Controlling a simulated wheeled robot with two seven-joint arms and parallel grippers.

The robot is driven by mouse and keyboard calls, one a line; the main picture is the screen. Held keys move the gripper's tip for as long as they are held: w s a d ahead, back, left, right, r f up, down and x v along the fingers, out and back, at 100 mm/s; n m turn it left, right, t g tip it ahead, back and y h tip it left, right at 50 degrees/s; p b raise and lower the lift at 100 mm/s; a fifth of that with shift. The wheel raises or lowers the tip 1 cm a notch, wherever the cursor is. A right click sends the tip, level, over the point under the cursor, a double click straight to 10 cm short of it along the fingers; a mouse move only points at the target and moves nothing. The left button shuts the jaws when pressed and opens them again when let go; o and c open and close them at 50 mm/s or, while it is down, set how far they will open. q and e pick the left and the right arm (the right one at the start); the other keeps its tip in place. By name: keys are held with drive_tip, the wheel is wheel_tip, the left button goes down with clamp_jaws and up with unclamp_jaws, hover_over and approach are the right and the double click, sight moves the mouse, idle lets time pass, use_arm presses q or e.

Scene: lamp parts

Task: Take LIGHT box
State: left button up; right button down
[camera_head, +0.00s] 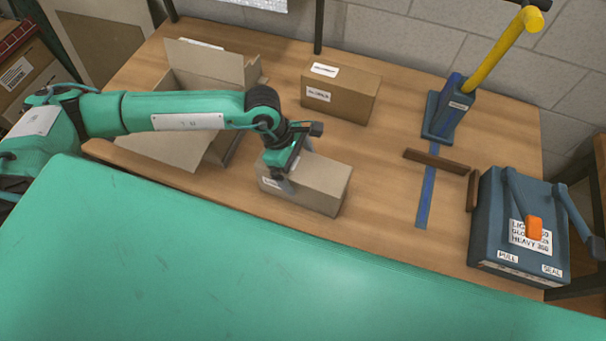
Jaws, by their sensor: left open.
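A closed cardboard box (325,187) sits at the front middle of the wooden table, with a white label on its left end. A second closed box (341,96) with white labels stands behind it. The labels are too small to read, so I cannot tell which box is LIGHT. My left gripper (281,182) is open, pointing down at the left end of the front box; the arm hides part of it, and I cannot tell whether the fingers touch it. My right gripper is not in view.
An open carton (208,64) with raised flaps stands behind my left arm. At right are a blue stand with a yellow handle (505,47), a blue strip (427,192), brown bars (436,161) and a blue machine (500,215) with an orange lever. The table between box and strip is clear.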

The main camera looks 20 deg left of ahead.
use_arm(q)
drive_tip(key=shift+p+x, duration=0.45)
drive_tip(key=shift+x, duration=1.1)
drive_tip(key=shift+r, duration=0.1)
drive_tip(key=shift+c, duration=0.2)
drive_tip(key=c, duration=1.1)
drive_tip(key=shift+w, duration=0.1)
drive_tip(key=shift+c, duration=0.5)
drive_tip(key=shift+r, duration=0.1)
